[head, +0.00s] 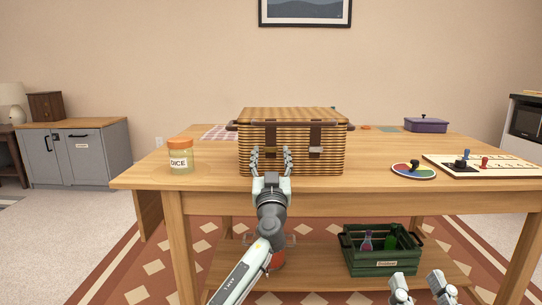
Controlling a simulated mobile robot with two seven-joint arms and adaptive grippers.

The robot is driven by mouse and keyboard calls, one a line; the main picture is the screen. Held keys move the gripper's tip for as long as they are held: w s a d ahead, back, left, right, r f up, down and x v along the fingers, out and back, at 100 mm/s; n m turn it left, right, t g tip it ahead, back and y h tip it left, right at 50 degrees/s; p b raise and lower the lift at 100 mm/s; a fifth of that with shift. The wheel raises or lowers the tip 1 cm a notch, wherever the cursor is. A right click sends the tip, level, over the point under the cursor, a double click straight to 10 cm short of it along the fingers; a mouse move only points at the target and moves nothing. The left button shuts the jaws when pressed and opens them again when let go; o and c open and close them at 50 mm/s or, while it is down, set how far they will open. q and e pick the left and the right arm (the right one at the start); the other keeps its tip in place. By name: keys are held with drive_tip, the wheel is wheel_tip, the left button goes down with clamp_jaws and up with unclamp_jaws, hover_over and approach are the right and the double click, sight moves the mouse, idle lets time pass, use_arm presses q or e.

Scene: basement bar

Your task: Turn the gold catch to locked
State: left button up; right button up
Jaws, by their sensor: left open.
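A wicker hamper (325,135) with a flat lid and dark straps stands closed on the wooden table. The gold catch (267,149) is on the left strap of its front, seen between my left gripper's fingers, too small to tell how it is turned. A silver catch (316,150) is on the right strap. My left gripper (271,154) is open, its fingers pointing up in front of the left strap on either side of the gold catch; I cannot tell whether it touches. My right gripper (418,279) is low at the bottom right, fingers apart and empty.
A green crate (380,262) is on the shelf below. The tabletop (370,180) front edge is clear.

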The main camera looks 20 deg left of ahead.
use_arm(q)
drive_tip(key=c, duration=1.2)
drive_tip(key=shift+o, duration=0.2)
